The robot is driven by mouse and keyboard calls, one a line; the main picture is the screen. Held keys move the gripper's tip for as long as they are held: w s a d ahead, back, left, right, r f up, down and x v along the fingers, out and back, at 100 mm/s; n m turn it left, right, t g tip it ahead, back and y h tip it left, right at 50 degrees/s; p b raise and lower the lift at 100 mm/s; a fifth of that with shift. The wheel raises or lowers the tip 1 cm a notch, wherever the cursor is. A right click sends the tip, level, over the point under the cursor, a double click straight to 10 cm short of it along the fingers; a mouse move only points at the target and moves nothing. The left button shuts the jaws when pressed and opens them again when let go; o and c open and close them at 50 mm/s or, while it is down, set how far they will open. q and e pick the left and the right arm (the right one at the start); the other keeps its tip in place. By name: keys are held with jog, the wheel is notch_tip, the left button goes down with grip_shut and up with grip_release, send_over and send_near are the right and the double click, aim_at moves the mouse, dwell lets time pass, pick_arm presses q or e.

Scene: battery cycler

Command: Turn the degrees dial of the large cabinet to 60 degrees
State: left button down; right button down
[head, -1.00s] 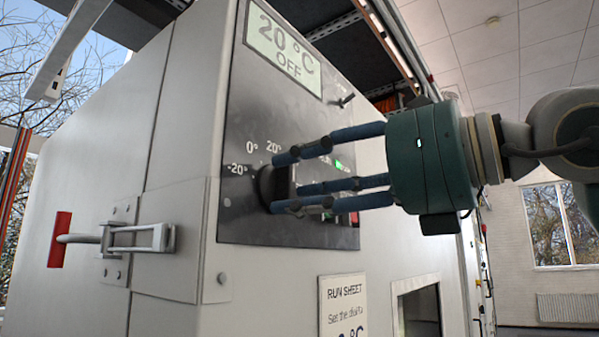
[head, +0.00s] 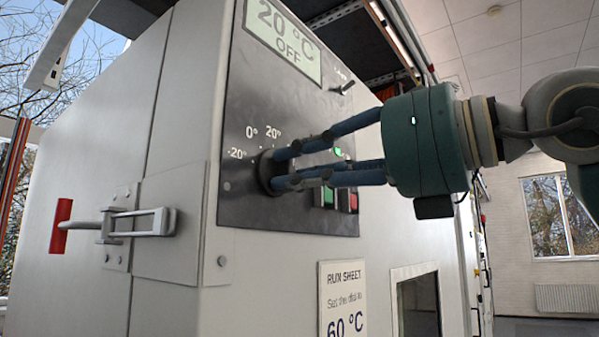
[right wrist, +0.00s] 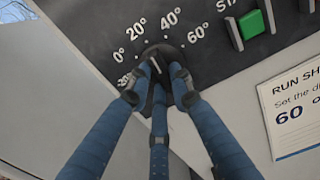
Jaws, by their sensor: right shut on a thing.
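The large cabinet (head: 180,110) has a dark control panel with a display (head: 283,42) reading 20 °C OFF. The black degrees dial (head: 266,172) sits on this panel, and it also shows in the right wrist view (right wrist: 163,50) below the marks 0°, 20°, 40° and 60°. My right gripper (head: 285,168) is shut on the dial, with its blue fingers around it. In the right wrist view, the fingers (right wrist: 158,88) hide much of the dial, and I cannot tell its setting for sure. My left gripper is not in view.
A run sheet (head: 342,300) on the cabinet reads 60 °C. Green (right wrist: 251,24) and red (head: 353,201) buttons sit right of the dial, close to the fingers. A toggle switch (head: 343,88) is above. A red-handled latch (head: 62,226) sticks out at the left.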

jog(key=m+b, duration=0.2)
jog(key=m, duration=0.1)
jog(key=m+b, duration=0.3)
jog(key=m, duration=0.1)
jog(key=shift+r+m, duration=0.15)
jog(key=shift+m, duration=0.15)
jog(key=m+b, duration=0.2)
jog(key=m, duration=0.2)
jog(key=shift+r, duration=0.15)
jog(key=shift+r+m+b, duration=0.1)
jog(key=shift+m+b, duration=0.6)
jog(key=shift+m, duration=0.9)
jog(key=c, duration=1.5)
grip_release()
jog(key=shift+c, duration=0.2)
jog(key=shift+w+d, duration=0.1)
